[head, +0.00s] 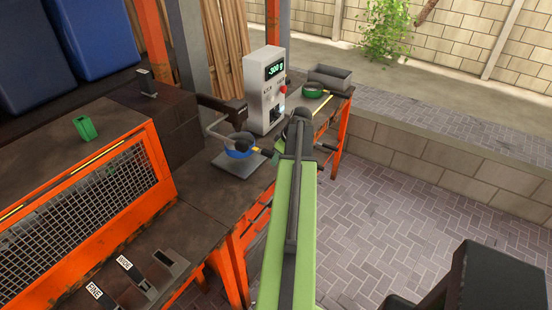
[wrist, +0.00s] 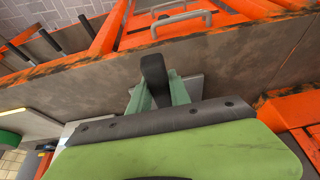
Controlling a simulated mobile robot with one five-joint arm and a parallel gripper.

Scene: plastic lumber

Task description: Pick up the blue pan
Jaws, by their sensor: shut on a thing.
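The blue pan (head: 238,152) is over the pale square plate (head: 240,165) on the dark bench in the head view. I cannot tell whether it touches the plate. My gripper (head: 268,153) is at the pan's right side, at the end of my green arm, and is shut on its dark handle. In the wrist view a dark upright piece (wrist: 154,72) stands between the fingers of my gripper (wrist: 158,95). No blue shows there, and my arm hides part of the grip.
A weighing box (head: 265,88) with a lit display stands behind the pan. A green round dish (head: 313,90) and a grey tray (head: 329,78) lie farther back. An orange mesh guard (head: 95,205) and a green block (head: 85,128) are at the left. Paved floor lies right.

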